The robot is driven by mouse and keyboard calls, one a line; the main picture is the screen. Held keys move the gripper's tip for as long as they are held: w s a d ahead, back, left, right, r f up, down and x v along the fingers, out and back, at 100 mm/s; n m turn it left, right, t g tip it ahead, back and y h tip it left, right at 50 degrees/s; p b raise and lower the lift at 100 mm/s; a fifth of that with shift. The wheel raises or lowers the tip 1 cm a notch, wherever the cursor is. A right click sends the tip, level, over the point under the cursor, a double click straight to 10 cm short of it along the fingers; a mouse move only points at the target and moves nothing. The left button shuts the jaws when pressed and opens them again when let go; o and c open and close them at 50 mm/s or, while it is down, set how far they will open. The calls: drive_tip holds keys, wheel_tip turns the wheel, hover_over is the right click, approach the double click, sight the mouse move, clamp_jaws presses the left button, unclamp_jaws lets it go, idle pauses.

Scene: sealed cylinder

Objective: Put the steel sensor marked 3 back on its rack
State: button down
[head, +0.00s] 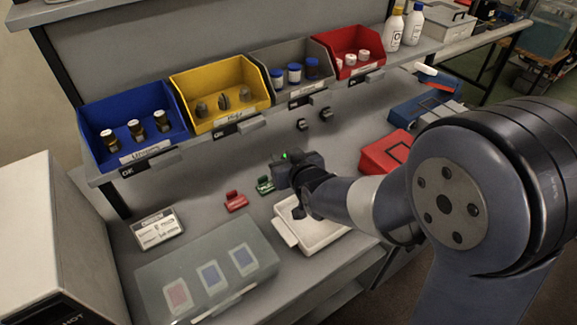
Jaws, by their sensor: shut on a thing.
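My gripper (299,200) points down over the white tray (325,238) on the bench. It is shut on a small dark thing, largely hidden by the gripper and wrist. No number can be read on it, so I cannot tell whether it is the steel sensor marked 3. Two small dark holders or fittings, one on the left (302,124) and one on the right (327,113), sit at the back of the bench below the shelf. I cannot tell whether they belong to the rack. The yellow bin (214,77) holds three grey knob-like pieces (223,101).
Blue (112,108), grey (284,57) and red (340,40) bins line the shelf above the bench. A red clip (235,200) and green clip (265,185) lie left of my gripper. A red case (386,155) stands right. A translucent box (190,255) and label card (158,229) lie front left.

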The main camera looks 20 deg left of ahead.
drive_tip(key=shift+f, duration=1.55)
drive_tip(key=shift+f+b, duration=0.2)
drive_tip(key=shift+b, duration=0.1)
drive_tip(key=c, duration=1.1)
unclamp_jaws()
drive_tip(key=shift+r, duration=0.2)
